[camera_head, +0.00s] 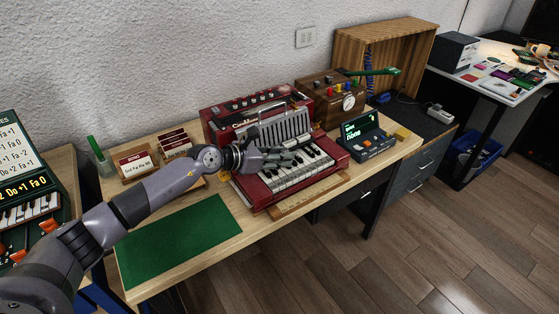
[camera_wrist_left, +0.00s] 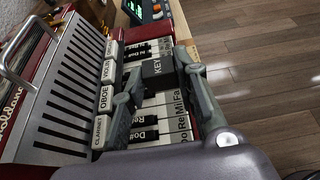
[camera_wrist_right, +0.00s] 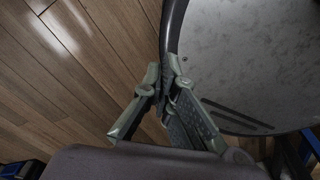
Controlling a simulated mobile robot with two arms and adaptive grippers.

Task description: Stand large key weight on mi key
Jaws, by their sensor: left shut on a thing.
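My left gripper (camera_head: 268,157) is over the keyboard of the red accordion-like instrument (camera_head: 262,190). In the left wrist view, the left gripper (camera_wrist_left: 155,78) is shut on a dark block, the key weight (camera_wrist_left: 157,68), with "KEY" printed on it. The weight is above the white keys, near the mi key (camera_wrist_left: 178,106), whose "Mi" label shows beside Re and Fa. I cannot tell whether the weight touches a key. The fingers hide parts of the keys. In the right wrist view, my right gripper (camera_wrist_right: 162,82) has its fingertips together, with nothing seen between them.
A green mat (camera_head: 180,240) lies left of the instrument. A small console with a green screen (camera_head: 366,135) is at the right, before a wooden box with a dial (camera_head: 338,95).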

